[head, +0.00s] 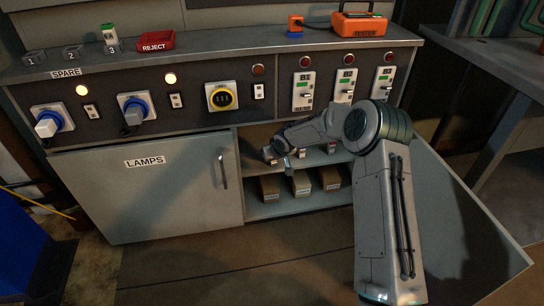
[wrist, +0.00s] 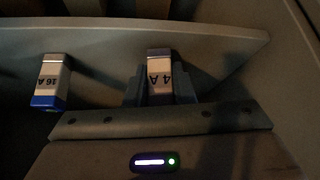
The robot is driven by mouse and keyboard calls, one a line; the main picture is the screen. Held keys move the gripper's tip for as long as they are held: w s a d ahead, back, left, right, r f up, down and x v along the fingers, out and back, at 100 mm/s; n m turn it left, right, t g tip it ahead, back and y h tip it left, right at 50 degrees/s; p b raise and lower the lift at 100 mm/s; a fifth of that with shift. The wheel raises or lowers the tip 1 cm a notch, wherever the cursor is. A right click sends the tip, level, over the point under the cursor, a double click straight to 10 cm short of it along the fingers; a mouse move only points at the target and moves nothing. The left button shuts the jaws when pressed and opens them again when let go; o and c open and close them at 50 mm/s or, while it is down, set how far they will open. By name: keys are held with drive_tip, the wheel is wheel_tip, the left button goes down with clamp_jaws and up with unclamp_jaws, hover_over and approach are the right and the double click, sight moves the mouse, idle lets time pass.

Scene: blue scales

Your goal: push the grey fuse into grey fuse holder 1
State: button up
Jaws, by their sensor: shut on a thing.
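In the wrist view, my gripper (wrist: 160,96) is shut on a pale fuse marked 4 A (wrist: 159,66), with a dark finger on each side of it. Its lower end is hidden between the fingers, so its colour band cannot be seen. In the head view, my gripper (head: 288,165) is inside the open cupboard at the upper shelf, and the held fuse is too small to make out there. Small grey holders numbered 1 (head: 33,58), 2 (head: 72,52) and 3 (head: 113,47) stand on the cabinet top at the left. Holders 1 and 2 look empty; a green-topped fuse (head: 109,33) is in holder 3.
A 16 A fuse with a blue end (wrist: 51,82) stands left of my gripper on the shelf. Boxes (head: 301,183) fill the lower shelf. The LAMPS door (head: 150,190) is shut. A red REJECT tray (head: 155,42) and an orange tester (head: 360,24) are on top.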

drive_tip(key=s+d, duration=0.3)
drive_tip(key=s, duration=0.4)
drive_tip(key=s+d, duration=0.4)
drive_tip(key=s, duration=0.3)
drive_tip(key=shift+s+d, duration=0.2)
drive_tip(key=shift+d, duration=0.05)
drive_tip(key=s+d+r+m+h+p, duration=0.1)
drive_tip(key=s+d+r+m+p, duration=0.1)
drive_tip(key=d+r, duration=0.4)
drive_tip(key=s+d+r+m+h+p, duration=0.2)
drive_tip(key=s+d+r+m, duration=0.1)
drive_tip(key=d+r, duration=0.4)
drive_tip(key=shift+s+r+t, duration=0.4)
drive_tip(key=shift+s+r, duration=0.1)
drive_tip(key=shift+s, duration=0.35)
